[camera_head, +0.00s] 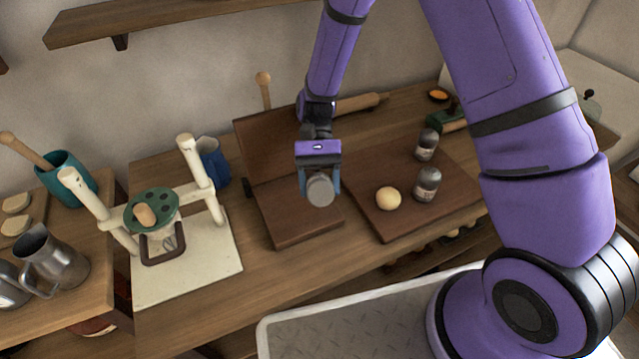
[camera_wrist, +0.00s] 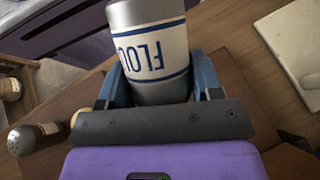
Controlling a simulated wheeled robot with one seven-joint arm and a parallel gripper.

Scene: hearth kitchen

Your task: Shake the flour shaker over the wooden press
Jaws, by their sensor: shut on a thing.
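My gripper (camera_head: 318,182) is shut on the flour shaker (camera_head: 320,191), a grey cylinder seen end-on in the head view. In the wrist view the flour shaker (camera_wrist: 155,50) sits between the two blue fingers of my gripper (camera_wrist: 155,82), and its white label with blue "FLOUR" lettering reads upside down. The wooden press (camera_head: 290,215) is a dark brown hinged pair of boards, one lying flat and one leaning up behind. My gripper holds the shaker above the flat board, apart from it in the head view.
To the right, a dark board (camera_head: 405,226) holds a dough ball (camera_head: 388,198) and two shakers, one near (camera_head: 427,184) and one farther back (camera_head: 427,145). A cream stand (camera_head: 200,262) with a green disc is at left. A rolling pin (camera_head: 360,103) lies behind.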

